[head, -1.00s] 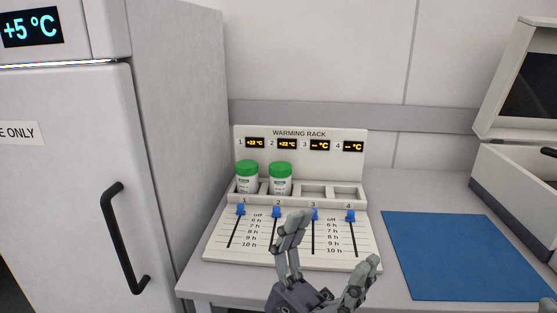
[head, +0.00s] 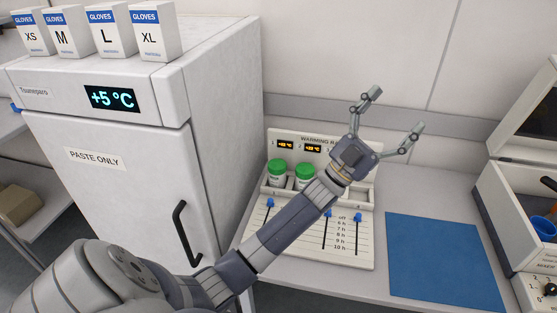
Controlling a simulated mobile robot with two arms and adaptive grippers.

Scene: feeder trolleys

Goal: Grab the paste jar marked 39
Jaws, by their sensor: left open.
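Two white paste jars with green lids, the left jar (head: 277,177) and the right jar (head: 304,178), stand upright in slots 1 and 2 of the warming rack (head: 285,236). Their labels are too small to read, so I cannot tell which is marked 39. My left gripper (head: 396,112) is open and empty, raised in front of the wall above the rack's right side. My left forearm crosses in front of the rack and hides part of its panel, slots and sliders. My right gripper does not show.
A white fridge (head: 150,190) marked "PASTE ONLY" and reading +5 °C stands at the left, with glove boxes (head: 110,33) on top. A blue mat (head: 440,262) lies bare on the bench to the right. An open-lidded machine (head: 515,190) stands at the right edge.

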